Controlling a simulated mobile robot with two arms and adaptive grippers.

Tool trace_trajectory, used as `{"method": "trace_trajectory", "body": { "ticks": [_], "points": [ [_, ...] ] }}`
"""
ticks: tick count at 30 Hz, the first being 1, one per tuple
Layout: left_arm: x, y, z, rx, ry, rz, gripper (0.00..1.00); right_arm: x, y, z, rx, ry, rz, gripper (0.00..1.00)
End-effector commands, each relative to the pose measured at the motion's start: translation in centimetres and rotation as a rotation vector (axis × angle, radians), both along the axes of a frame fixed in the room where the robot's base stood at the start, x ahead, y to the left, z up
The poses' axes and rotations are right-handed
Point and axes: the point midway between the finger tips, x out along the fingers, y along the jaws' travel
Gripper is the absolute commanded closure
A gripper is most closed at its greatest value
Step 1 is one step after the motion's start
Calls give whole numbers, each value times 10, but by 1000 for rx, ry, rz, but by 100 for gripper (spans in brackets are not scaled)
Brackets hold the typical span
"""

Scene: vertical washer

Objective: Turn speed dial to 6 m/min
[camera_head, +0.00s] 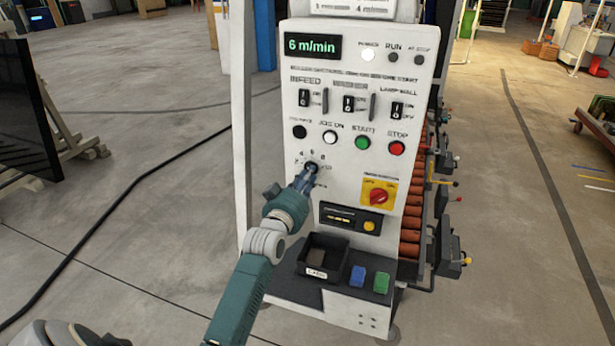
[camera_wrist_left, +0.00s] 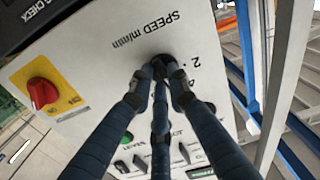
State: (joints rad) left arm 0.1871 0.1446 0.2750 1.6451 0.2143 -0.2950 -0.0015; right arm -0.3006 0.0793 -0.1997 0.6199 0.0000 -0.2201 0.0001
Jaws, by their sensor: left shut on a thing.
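The black speed dial (camera_head: 311,167) sits on the white control panel (camera_head: 340,225), with printed numbers around its upper side. My left gripper (camera_head: 308,177) reaches it from below in the head view and is shut on it. In the left wrist view, the fingers of the left gripper (camera_wrist_left: 161,75) close around the dark dial (camera_wrist_left: 160,61), beside the print "SPEED m/min". The fingers hide much of the dial, and I cannot make out its pointer. The display (camera_head: 313,46) at the panel's top left reads "6 m/min" in green. My right gripper is not in view.
Above the dial are black, white, green and red buttons and several rocker switches. A red rotary switch on a yellow plate (camera_head: 378,192) is to the right. A black tray (camera_head: 320,262) juts out below. A black cable (camera_head: 120,185) crosses the floor at left.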

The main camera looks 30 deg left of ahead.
Motion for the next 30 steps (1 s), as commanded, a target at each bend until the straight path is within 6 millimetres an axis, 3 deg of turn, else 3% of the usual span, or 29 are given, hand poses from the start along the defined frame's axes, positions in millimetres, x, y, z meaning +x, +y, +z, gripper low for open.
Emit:
{"method": "trace_trajectory", "body": {
  "ticks": [9,23,24,26,30],
  "points": [
    [0,0,-2,102,28,0,100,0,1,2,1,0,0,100],
    [0,0,-2,115,31,0,100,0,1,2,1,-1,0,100],
    [0,0,-2,114,30,0,80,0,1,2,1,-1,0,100],
    [0,0,-2,114,30,0,68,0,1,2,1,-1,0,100],
    [0,0,-2,114,30,0,65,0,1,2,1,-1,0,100]
  ]
}}
